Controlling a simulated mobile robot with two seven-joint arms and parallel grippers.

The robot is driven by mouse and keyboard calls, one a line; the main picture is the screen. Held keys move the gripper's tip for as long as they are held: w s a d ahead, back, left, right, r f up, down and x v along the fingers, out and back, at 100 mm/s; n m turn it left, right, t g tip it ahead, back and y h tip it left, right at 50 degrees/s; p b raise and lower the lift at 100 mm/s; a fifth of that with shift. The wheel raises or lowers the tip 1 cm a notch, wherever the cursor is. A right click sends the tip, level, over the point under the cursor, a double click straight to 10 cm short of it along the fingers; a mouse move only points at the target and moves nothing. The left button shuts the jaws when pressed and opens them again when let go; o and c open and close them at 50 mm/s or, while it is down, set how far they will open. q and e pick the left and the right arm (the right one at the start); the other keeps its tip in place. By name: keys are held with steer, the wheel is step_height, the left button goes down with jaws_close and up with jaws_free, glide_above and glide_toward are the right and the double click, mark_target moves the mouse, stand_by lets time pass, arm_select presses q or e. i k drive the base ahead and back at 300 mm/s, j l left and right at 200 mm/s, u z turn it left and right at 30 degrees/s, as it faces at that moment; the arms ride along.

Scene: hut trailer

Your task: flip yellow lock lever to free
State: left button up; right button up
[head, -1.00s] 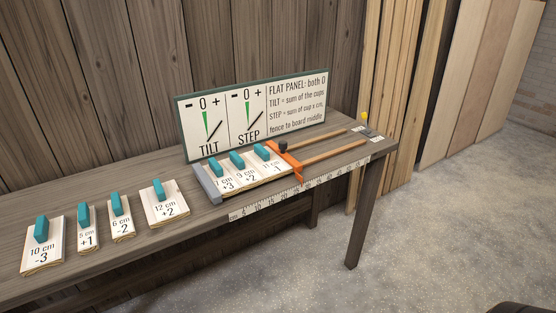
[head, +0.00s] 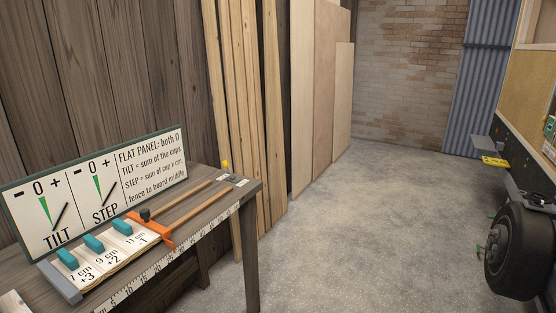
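A small yellow lever (head: 225,167) stands upright at the far right end of the workbench (head: 254,190), beside a small grey block or plate (head: 237,180) at the end of the wooden rails. It is too small to tell its exact setting. An orange fence (head: 157,234) with a dark knob (head: 145,214) lies across the rails. It sits against the row of boards (head: 105,263) with teal handles. Neither of my grippers is in view.
A sign (head: 99,189) with TILT and STEP dials stands at the bench's back. Planks and panels (head: 322,95) lean on the wall. A trailer wheel (head: 521,250) and a yellow piece (head: 495,161) on the trailer are at right. The concrete floor (head: 370,220) between is clear.

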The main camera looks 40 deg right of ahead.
mark_target(225, 162)
steer(key=z, duration=0.9)
steer(key=u, duration=0.45)
steer(key=i+l+u, duration=0.5)
steer(key=l+u, duration=0.2)
steer(key=i+l+u, duration=0.1)
steer(key=l, duration=0.25)
steer(key=i+l, duration=0.2)
steer(key=l, duration=0.15)
steer(key=i+l+u, duration=0.15)
steer(key=l, duration=0.2)
steer(key=i+l+u, duration=0.1)
steer(key=l, duration=0.25)
steer(key=i+l+u, duration=0.1)
steer(key=l, duration=0.3)
steer(key=i+l, duration=0.1)
steer(key=l, duration=0.3)
steer(key=i+l, duration=0.1)
steer(key=l, duration=0.3)
steer(key=i+l, duration=0.15)
steer(key=l, duration=0.3)
steer(key=i+l, duration=0.1)
steer(key=l, duration=0.3)
steer(key=i+l, duration=0.1)
steer(key=l, duration=0.3)
